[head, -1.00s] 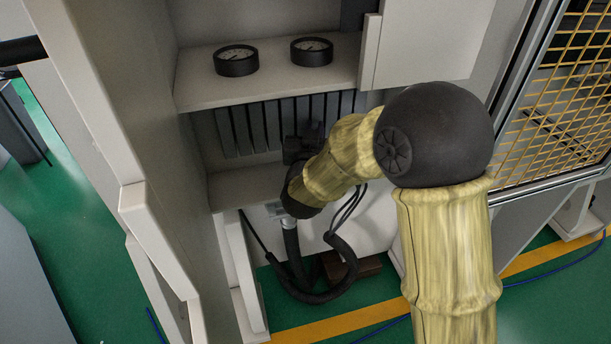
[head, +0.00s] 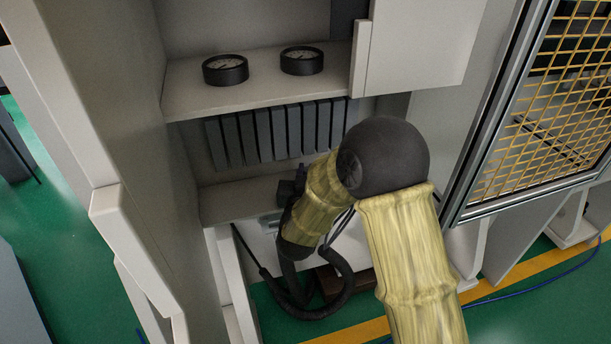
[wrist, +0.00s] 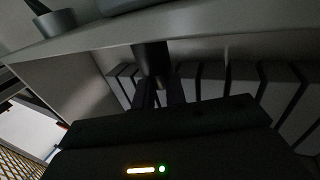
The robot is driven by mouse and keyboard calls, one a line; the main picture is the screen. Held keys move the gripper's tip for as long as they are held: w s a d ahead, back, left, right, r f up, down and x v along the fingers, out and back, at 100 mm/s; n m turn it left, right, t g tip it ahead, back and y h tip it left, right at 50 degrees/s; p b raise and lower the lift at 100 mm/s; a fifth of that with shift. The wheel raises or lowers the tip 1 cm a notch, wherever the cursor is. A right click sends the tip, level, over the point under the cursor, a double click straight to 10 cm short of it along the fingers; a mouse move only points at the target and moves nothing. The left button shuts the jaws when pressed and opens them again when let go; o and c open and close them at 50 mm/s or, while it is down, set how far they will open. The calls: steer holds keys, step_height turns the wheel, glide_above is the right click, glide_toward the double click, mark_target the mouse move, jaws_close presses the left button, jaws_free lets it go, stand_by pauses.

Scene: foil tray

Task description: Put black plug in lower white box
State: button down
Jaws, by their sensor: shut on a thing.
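The black plug (wrist: 151,58) shows in the wrist view as a dark cylinder between my fingertips. My gripper (wrist: 160,90) is shut on it, below the shelf edge in that view. In the head view my gripper (head: 290,190) is mostly hidden by my arm, low in the cabinet's lower compartment; the plug cannot be made out there. The lower white box seems to be this lower compartment, with a pale floor (head: 232,203) and a row of dark grey upright bars behind. The bars (wrist: 215,82) also stand beyond my fingers in the wrist view.
Two round black gauges (head: 226,69) stand on the shelf (head: 190,92) above the lower compartment. A white panel (head: 420,45) is at upper right, and a yellow mesh guard (head: 565,110) stands farther right. The left cabinet wall (head: 130,110) is close by.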

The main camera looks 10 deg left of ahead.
steer(key=shift+f, duration=0.3)
steer(key=c, duration=1.5)
jaws_free()
steer(key=shift+o, duration=0.2)
steer(key=shift+s+r, duration=0.1)
steer(key=s+d, duration=0.2)
steer(key=s, duration=0.9)
steer(key=shift+s, duration=0.4)
